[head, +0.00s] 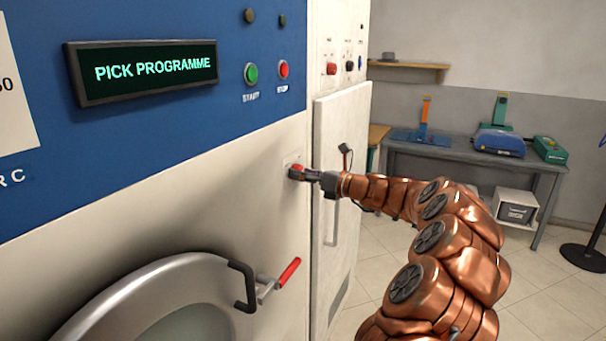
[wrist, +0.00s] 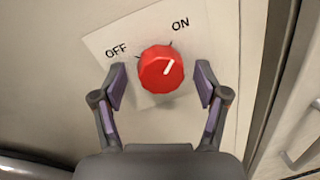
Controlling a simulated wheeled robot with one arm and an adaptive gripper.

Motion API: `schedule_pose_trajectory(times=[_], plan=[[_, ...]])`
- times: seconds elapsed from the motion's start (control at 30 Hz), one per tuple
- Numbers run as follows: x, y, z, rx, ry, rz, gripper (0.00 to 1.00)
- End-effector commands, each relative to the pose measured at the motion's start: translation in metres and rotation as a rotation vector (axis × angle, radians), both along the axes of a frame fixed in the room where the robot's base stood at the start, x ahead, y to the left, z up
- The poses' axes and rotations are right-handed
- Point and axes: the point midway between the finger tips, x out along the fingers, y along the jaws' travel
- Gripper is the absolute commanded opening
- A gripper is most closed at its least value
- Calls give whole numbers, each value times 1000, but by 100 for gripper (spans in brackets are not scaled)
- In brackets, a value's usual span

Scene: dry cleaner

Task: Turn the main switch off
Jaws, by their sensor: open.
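The main switch is a red rotary knob (wrist: 161,69) on a pale plate (wrist: 112,32) marked OFF at left and ON at right. The white line on the knob points up and to the right, toward ON. My gripper (wrist: 160,85) is open, with one finger on each side of the knob and visible gaps between fingers and knob. In the head view the red knob (head: 298,168) shows on the machine front, partly hidden by my gripper (head: 300,174).
A display (head: 145,70) reads PICK PROGRAMME. A green start button (head: 251,74) and a red stop button (head: 284,69) sit above. The round door's red-tipped handle (head: 288,272) sticks out below. A tall cabinet door (head: 338,150) stands right of the knob.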

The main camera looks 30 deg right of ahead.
Motion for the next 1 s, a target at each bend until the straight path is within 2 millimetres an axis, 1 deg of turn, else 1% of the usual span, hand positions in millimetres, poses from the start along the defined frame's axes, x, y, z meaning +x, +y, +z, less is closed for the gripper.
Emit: schedule_pose_trajectory(times=[0.07,0.1,0.67,1.0], plan=[[0,0,0,0,0,-1,73],[0,-1,0,0,0,-1,71],[-1,-1,0,-1,0,-1,13],[-1,-1,-2,-47,-30,-1,13]])
